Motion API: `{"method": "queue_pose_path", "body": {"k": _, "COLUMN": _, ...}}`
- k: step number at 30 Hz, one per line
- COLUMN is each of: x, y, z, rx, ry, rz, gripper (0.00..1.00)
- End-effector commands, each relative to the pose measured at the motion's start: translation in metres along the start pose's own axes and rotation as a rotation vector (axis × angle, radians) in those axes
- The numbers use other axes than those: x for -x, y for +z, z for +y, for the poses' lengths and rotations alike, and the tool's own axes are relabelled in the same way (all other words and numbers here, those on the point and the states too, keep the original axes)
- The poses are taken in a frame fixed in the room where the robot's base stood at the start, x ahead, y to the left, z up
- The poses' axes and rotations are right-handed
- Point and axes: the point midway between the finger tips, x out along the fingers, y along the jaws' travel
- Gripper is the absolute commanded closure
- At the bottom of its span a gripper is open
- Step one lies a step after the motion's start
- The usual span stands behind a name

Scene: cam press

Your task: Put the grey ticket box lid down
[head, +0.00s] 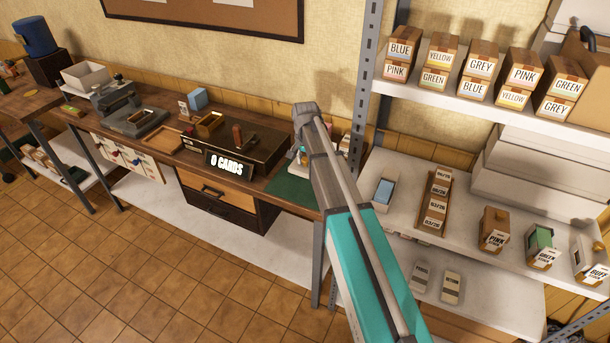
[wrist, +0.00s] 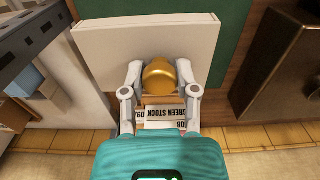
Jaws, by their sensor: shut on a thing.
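In the wrist view my gripper (wrist: 160,72) is shut on a round brass knob (wrist: 160,80), one finger on each side. The knob appears to belong to the lid; a little brown wood (wrist: 160,100) shows beneath it. Whether the lid touches anything below cannot be told. In the head view my arm hides the gripper and lid above the right end of the wooden bench.
A green mat (head: 291,188) covers the bench's right end. A dark case (head: 235,140) with a 0 CARDS sign stands left. A shelf post (head: 362,90) rises beside my arm.

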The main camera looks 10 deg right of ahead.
Motion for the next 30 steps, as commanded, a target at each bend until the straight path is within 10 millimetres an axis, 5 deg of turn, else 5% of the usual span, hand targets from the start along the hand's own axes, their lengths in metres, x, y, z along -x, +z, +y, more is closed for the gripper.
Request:
{"method": "queue_pose_path", "body": {"k": 11, "x": -0.038, "y": -0.026, "z": -0.013, "rx": -0.001, "ry": 0.0, "rz": 0.0, "gripper": 1.0}}
{"method": "queue_pose_path", "body": {"k": 30, "x": -0.045, "y": -0.032, "z": -0.015, "rx": -0.002, "ry": 0.0, "rz": 0.0, "gripper": 1.0}}
